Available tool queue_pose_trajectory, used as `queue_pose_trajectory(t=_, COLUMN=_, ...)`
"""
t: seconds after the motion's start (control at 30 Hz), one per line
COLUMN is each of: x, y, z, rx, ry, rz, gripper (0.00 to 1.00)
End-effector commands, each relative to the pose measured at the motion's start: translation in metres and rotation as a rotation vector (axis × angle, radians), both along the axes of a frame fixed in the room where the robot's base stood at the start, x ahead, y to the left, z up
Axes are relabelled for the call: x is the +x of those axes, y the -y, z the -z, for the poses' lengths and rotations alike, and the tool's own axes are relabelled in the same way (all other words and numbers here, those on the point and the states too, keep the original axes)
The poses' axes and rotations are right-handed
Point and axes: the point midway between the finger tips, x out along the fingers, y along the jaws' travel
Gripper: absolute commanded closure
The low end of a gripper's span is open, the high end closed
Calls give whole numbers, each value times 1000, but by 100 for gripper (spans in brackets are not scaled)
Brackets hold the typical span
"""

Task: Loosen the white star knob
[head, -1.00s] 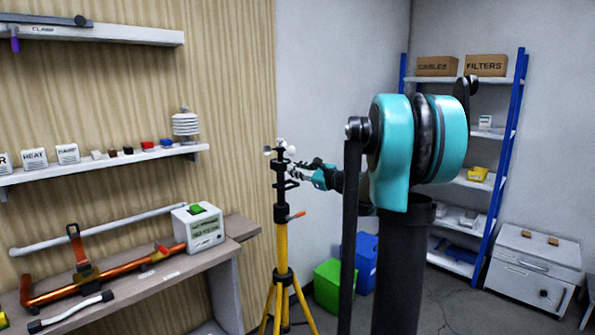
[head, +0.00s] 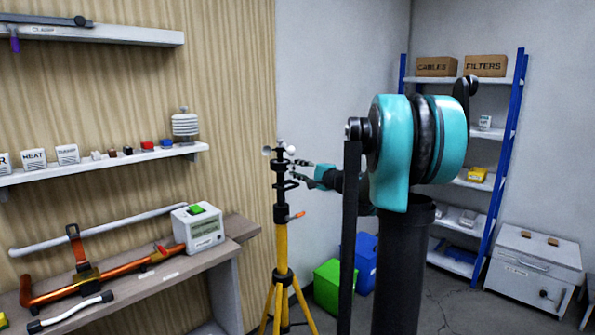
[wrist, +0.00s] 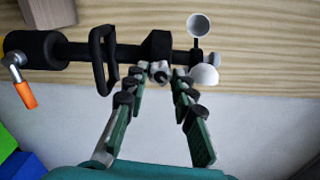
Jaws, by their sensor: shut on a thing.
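The white star knob (wrist: 159,68) shows small and pale on the black head of the yellow tripod (head: 281,245), partly hidden by the fingertips. My gripper (wrist: 162,74) has its green fingers on both sides of the knob and is shut on it. In the head view my gripper (head: 297,170) reaches the tripod head from the right, one finger above the other. The knob itself is too small to make out there.
White cups (wrist: 204,74) stick out from the top of the tripod head, close to the fingertips. An orange-ended lever (head: 297,215) is lower on the tripod. A workbench (head: 235,228) stands to the left; green (head: 327,284) and blue (head: 361,255) bins are behind.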

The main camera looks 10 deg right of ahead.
Motion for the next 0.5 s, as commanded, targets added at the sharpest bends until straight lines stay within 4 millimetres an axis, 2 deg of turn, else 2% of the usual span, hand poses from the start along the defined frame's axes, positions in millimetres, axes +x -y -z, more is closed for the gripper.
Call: queue_pose_trajectory(t=0.5, x=-1, y=0, z=0, rx=-374, ry=269, rz=-1, gripper=100)
